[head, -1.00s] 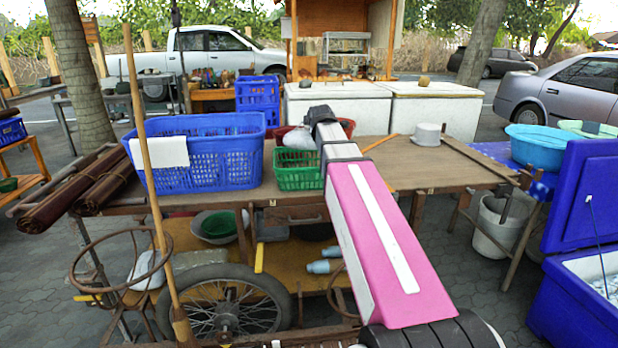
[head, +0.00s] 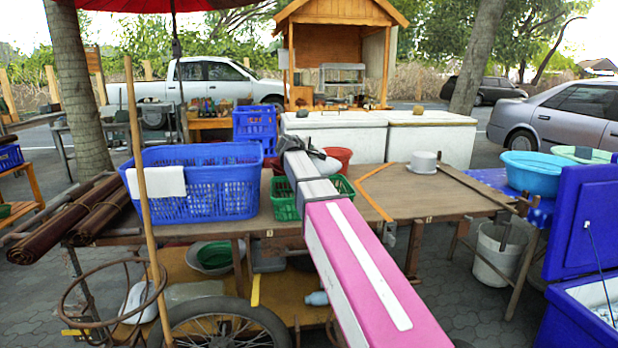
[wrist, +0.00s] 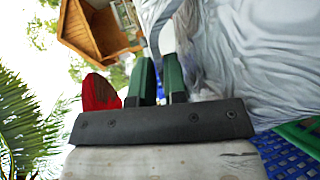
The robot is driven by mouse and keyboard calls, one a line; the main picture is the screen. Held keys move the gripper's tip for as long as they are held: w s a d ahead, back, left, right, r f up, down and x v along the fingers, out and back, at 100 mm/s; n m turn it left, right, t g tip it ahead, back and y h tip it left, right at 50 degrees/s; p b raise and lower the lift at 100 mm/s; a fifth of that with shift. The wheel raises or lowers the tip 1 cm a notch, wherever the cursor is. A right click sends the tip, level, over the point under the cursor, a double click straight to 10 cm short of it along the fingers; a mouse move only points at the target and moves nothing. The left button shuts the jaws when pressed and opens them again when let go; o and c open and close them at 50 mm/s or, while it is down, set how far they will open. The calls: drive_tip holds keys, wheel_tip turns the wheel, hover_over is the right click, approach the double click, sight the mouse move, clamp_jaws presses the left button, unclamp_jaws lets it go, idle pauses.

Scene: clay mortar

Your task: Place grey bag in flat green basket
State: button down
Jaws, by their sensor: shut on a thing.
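The grey bag (wrist: 245,60) fills the upper right of the wrist view as pale, wrinkled material. In the head view a small part of the bag (head: 328,165) shows just right of my gripper (head: 296,150). My gripper (wrist: 157,66) has two green fingers, shut on the bag's edge. The flat green basket (head: 285,203) stands on the wooden table, partly hidden behind my arm. The bag appears over or just behind the basket; I cannot tell whether it touches it. A green rim (wrist: 302,136) shows at the lower right of the wrist view.
A large blue basket (head: 212,203) with a white cloth stands left of the green basket. A red bowl (head: 342,157) is behind. A white pot (head: 423,161) stands farther right on the wooden table (head: 400,205), which has free room. A wooden pole (head: 140,180) stands in front.

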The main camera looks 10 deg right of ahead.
drive_tip(key=shift+f, duration=3.55)
drive_tip(key=c, duration=1.1)
unclamp_jaws()
drive_tip(key=shift+f, duration=0.1)
drive_tip(key=v, duration=1.2)
